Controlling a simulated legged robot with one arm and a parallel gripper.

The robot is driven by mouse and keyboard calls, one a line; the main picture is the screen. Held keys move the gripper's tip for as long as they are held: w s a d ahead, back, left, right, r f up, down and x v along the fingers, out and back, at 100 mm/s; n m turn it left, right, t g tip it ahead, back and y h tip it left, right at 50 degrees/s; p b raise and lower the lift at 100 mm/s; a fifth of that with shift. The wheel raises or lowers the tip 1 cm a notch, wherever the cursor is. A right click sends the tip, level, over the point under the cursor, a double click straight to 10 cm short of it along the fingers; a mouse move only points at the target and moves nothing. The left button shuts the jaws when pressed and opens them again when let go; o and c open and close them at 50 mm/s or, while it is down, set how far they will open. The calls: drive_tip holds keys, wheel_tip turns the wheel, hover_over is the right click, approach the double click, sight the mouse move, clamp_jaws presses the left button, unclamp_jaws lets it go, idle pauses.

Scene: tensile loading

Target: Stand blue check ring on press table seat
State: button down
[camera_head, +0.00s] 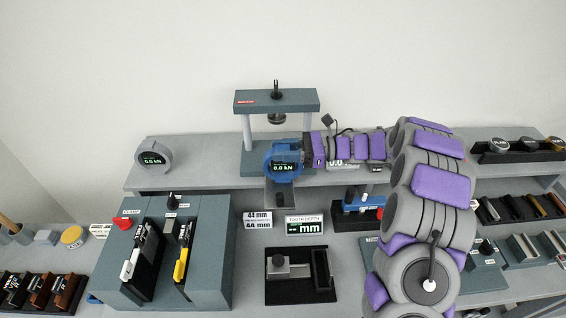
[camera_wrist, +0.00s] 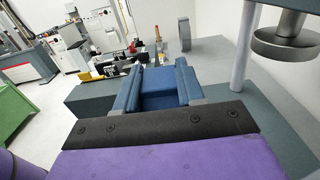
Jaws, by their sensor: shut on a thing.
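The blue check ring (camera_head: 270,161) has a dark display reading 0.0 kN and stands upright at the press in the head view. My gripper (camera_head: 306,151) reaches in from the right and is shut on the ring's right side. In the wrist view the ring (camera_wrist: 172,82) shows as blue blocks between the fingers of my gripper (camera_wrist: 157,78). The press (camera_head: 277,100) has two columns and a round upper platen (camera_head: 276,118), also in the wrist view (camera_wrist: 287,42). The ring is below this platen in the head view. The seat is hidden; contact with it cannot be told.
A grey ring gauge (camera_head: 153,155) stands on the shelf left of the press. Dark racks (camera_head: 516,152) stand at the right.

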drive_tip(key=shift+w+r, duration=0.1)
drive_tip(key=shift+r, duration=0.55)
wheel_tip(320, 180, up, 2)
drive_tip(key=shift+r+p, duration=0.2)
drive_tip(key=shift+p, duration=0.15)
drive_tip(key=s+d+r, duration=0.1)
drive_tip(key=s+d, duration=0.3)
drive_tip(key=s, duration=1.1)
drive_tip(key=w+a, duration=0.1)
drive_tip(key=w, duration=0.3)
drive_tip(key=w+a+r+b, duration=0.1)
drive_tip(key=w+a, duration=0.1)
drive_tip(key=w, duration=0.3)
drive_tip(key=w+a+r, duration=0.1)
drive_tip(key=w+a, duration=0.1)
drive_tip(key=w, duration=0.3)
drive_tip(key=shift+w+a+r, duration=0.1)
drive_tip(key=shift+w+r, duration=0.1)
drive_tip(key=shift+w, duration=0.05)
drive_tip(key=shift+w+r, duration=0.15)
drive_tip(key=shift+w, duration=0.2)
drive_tip(key=shift+b, duration=1.55)
wheel_tip(320, 180, down, 3)
drive_tip(key=b, duration=0.3)
drive_tip(key=shift+f+b, duration=0.7)
drive_tip(key=shift+f, duration=0.75)
